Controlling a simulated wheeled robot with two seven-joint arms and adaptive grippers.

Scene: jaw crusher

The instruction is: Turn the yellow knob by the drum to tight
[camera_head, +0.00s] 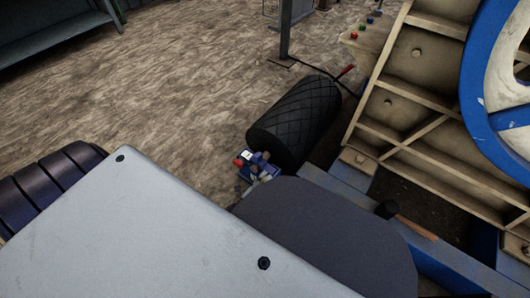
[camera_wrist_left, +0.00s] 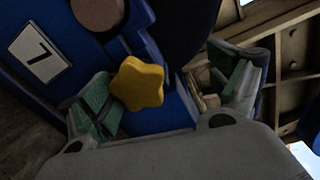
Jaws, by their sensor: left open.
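The yellow knob (camera_wrist_left: 138,84) is star-shaped and shows in the left wrist view in front of a blue bracket (camera_wrist_left: 158,118). My left gripper (camera_wrist_left: 166,92) is open, with the knob between its two green-padded fingers. The knob appears closer to the left-hand finger; whether it touches is unclear. In the head view, my left gripper (camera_head: 264,172) is small and partly hidden by my own arm, at the near end of the black drum (camera_head: 300,112). The knob cannot be made out there. My right gripper is not in view.
The beige ribbed crusher frame (camera_head: 425,70) and blue wheel (camera_head: 478,85) stand to the right. Open floor (camera_head: 170,80) lies left of the drum.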

